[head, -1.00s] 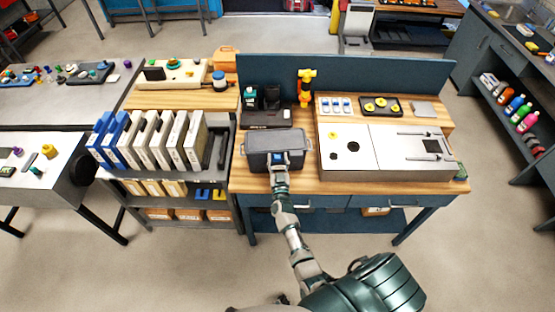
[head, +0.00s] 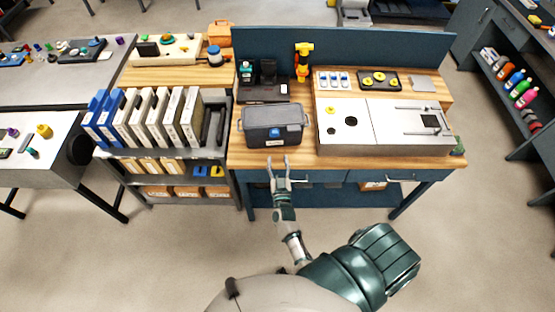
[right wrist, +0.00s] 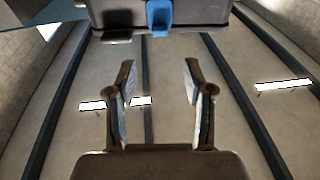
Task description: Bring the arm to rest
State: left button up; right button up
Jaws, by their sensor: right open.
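My right gripper (head: 278,162) is open and empty in front of the workbench's front edge. A dark grey lidded box (head: 272,127) with a blue latch stands on the wooden workbench top (head: 262,162), just beyond my fingertips and apart from them. In the right wrist view the two fingers of my right gripper (right wrist: 157,72) are spread with nothing between them, and the underside of the box (right wrist: 190,18) shows at the top. My left gripper is not in view.
A light grey panel unit (head: 385,148) fills the right of the bench. A black stand (head: 264,90) and yellow-orange tool (head: 303,62) are behind. A shelf with several binders (head: 150,118) stands left. The floor (head: 460,240) in front is clear.

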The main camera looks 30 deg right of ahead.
jog(key=shift+f, duration=0.1)
jog(key=s+a+f+n+g+y+b, duration=0.1)
jog(key=s+a+f+n+g+y, duration=0.2)
jog(key=f, duration=0.8)
jog(key=s+a+f+n+g+y+b, duration=0.1)
jog(key=s+a+f+g+y+b, duration=0.3)
jog(key=f, duration=0.8)
jog(key=s+a+f+n+y+p, duration=0.15)
jog(key=s+a+f, duration=0.35)
jog(key=f, duration=0.6)
jog(key=s+d+f+g+b, duration=0.1)
jog(key=s+d+f+g, duration=0.1)
jog(key=s+f, duration=0.4)
jog(key=s+d+f+n+g+b, duration=0.1)
jog(key=s+f+g, duration=0.3)
jog(key=s, duration=1.2)
jog(key=s+d+f+n+g+b, duration=0.1)
jog(key=s+d+f+g, duration=0.1)
jog(key=s+f, duration=0.7)
jog(key=shift+s+d+f+g+b, duration=0.15)
jog(key=shift+s+d+g+b, duration=0.25)
jog(key=shift+s+g, duration=0.55)
jog(key=shift+a, duration=0.1)
